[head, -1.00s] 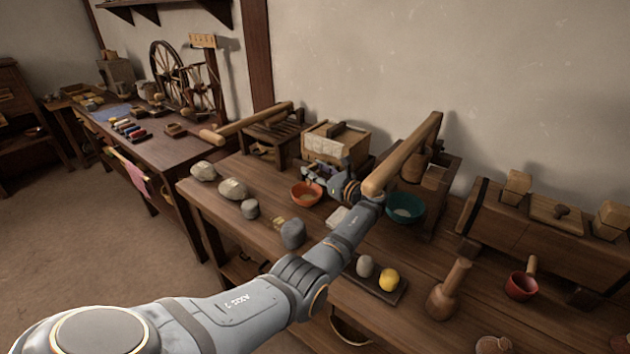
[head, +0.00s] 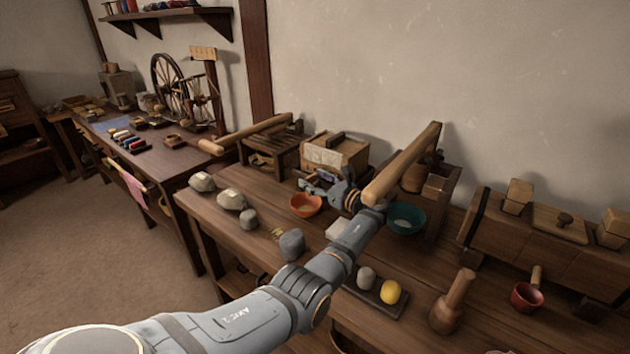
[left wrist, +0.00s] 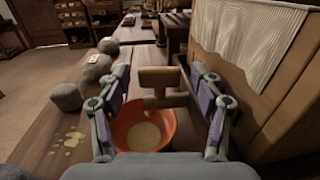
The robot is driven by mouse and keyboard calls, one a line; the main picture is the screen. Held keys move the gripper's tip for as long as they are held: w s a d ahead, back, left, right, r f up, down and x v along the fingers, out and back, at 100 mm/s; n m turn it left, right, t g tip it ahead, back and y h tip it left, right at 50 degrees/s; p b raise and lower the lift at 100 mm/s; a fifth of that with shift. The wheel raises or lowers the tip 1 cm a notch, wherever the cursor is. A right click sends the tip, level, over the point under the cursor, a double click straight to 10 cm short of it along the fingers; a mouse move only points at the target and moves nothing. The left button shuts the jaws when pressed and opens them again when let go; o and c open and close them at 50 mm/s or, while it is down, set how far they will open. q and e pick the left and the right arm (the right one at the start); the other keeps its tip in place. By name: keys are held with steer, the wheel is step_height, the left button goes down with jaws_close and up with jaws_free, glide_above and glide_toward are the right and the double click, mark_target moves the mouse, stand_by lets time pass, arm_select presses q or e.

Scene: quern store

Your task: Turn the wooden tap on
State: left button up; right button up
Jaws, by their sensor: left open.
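The wooden tap (left wrist: 160,78) shows in the left wrist view as a pale brown crosspiece on a short stem, level, beside the wooden box (left wrist: 250,80) with a cloth front. In the head view this box (head: 345,151) stands at the back of the bench, and my gripper and arm hide the tap. My left gripper (head: 318,188) is open in front of the box; in the left wrist view its fingers (left wrist: 160,88) stand either side of the tap, with gaps showing. An orange bowl (left wrist: 143,130) with pale contents sits below; it also shows in the head view (head: 306,205). My right gripper is out of view.
A long wooden lever (head: 403,165) rises close to my left wrist. Grey stones (head: 231,199) and a dark tray (head: 375,294) lie on the bench. A barrel-like wooden chest (head: 540,243) stands at right.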

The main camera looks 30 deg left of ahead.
arm_select(q)
steer(key=d, duration=0.4)
steer(key=s+d, duration=0.1)
steer(key=d, duration=0.3)
steer(key=s+d, duration=0.1)
steer(key=d, duration=0.2)
steer(key=shift+s+d, duration=0.15)
steer(key=shift+d, duration=0.25)
